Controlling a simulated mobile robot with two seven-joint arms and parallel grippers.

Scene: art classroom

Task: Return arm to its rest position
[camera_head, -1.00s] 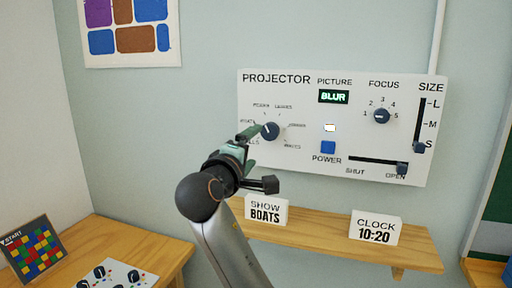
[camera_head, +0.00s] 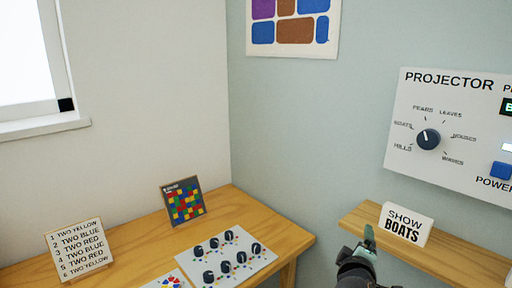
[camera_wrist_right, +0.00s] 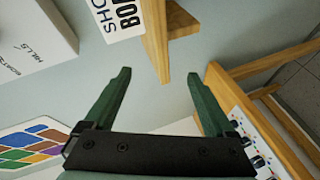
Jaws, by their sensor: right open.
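My right gripper (camera_head: 368,240) shows at the lower right of the head view, in front of the shelf's left end. In the right wrist view its two green fingers (camera_wrist_right: 160,85) are spread apart with nothing between them. It is apart from the projector panel (camera_head: 450,125), whose picture knob (camera_head: 428,139) is clear of the fingers. My left gripper is in no view.
A wooden shelf (camera_head: 458,255) with a SHOW BOATS sign (camera_head: 405,225) is close beside my right gripper. A wooden table (camera_head: 225,205) holds a knob board (camera_head: 228,252), a coloured grid card (camera_head: 184,201) and a list card (camera_head: 78,250). A poster (camera_head: 295,28) hangs above.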

